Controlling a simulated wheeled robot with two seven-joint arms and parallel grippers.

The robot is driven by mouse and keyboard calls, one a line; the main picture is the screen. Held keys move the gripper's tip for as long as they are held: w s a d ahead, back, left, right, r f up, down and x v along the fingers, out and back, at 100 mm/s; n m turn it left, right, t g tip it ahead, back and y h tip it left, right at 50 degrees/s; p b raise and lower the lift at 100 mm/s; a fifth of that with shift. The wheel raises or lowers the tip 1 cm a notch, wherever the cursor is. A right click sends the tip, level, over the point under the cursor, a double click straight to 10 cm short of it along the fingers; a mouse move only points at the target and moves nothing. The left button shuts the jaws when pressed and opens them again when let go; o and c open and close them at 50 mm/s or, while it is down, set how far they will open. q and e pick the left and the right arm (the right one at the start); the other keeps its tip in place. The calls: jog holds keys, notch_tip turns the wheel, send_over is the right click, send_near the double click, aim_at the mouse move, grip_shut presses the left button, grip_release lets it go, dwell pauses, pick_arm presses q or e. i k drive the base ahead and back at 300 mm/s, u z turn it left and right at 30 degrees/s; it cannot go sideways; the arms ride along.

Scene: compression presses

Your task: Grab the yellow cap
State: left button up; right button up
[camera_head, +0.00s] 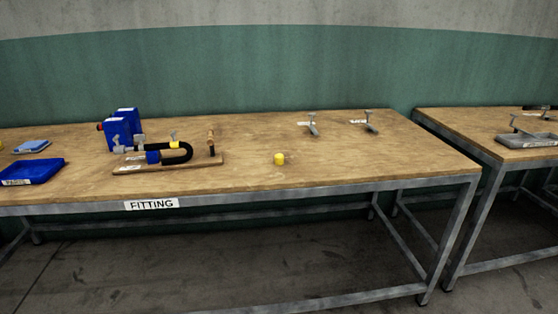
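The yellow cap (279,158) is a small, short cylinder standing on the wooden top of the table labelled FITTING (340,165). Neither of my grippers shows in the head view.
The board (200,163) carries the black tube (184,152) and an upright peg. Blue boxes (119,132) stand behind it; a blue tray (31,171) lies at left. Two grey metal pieces (312,125) (370,122) stand at back right. A second table (470,122) is at right.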

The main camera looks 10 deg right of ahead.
aim_at(278, 158)
jog(key=u, duration=1.5)
jog(key=i, duration=1.7)
jog(key=z, duration=0.9)
